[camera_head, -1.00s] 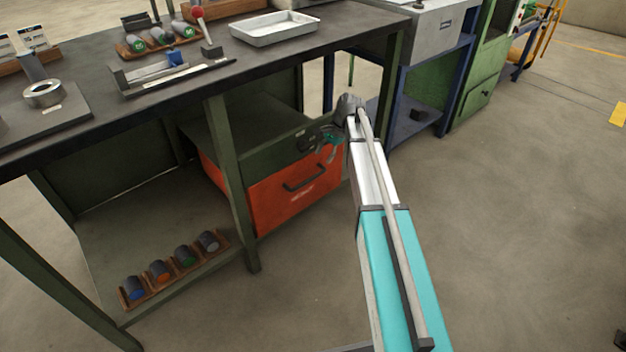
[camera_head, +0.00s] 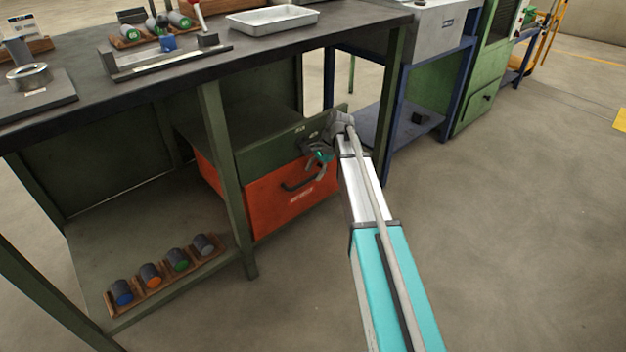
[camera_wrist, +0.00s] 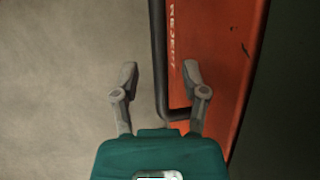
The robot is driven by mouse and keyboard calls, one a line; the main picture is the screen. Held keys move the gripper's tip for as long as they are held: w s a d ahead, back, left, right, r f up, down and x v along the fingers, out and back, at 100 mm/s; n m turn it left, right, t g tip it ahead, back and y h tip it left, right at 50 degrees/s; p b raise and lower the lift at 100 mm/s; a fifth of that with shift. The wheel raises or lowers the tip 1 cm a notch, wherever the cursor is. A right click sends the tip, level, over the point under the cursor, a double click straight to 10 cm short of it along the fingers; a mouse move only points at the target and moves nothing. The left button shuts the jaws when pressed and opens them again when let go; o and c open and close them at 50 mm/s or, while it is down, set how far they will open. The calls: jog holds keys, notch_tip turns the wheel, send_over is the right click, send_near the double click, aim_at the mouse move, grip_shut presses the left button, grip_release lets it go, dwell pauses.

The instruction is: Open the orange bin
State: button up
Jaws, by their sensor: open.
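The orange bin (camera_head: 268,212) is a drawer-like box under the workbench, closed beneath a dark green drawer front. Its dark bar handle (camera_head: 303,178) is on the front face. In the wrist view the orange front (camera_wrist: 222,60) stands at the right with white lettering, and the handle (camera_wrist: 159,60) runs down the picture and bends right. My gripper (camera_head: 318,165) is at the bin's upper right front, near the handle's right end. In the wrist view my gripper (camera_wrist: 160,82) has its two fingers apart, with the handle's bent end between them. Contact cannot be told.
The workbench (camera_head: 130,80) carries a metal tray (camera_head: 272,18) and fixtures. A bench leg (camera_head: 225,180) stands left of the bin. A rack of several cylinders (camera_head: 165,270) lies on the lower shelf. The floor (camera_head: 300,300) in front is clear.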

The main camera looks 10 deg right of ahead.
jog(key=shift+a+f+b, duration=0.3)
jog(key=shift+f+b, duration=0.1)
jog(key=shift+f, duration=0.25)
jog(key=shift+c, duration=0.2)
grip_shut()
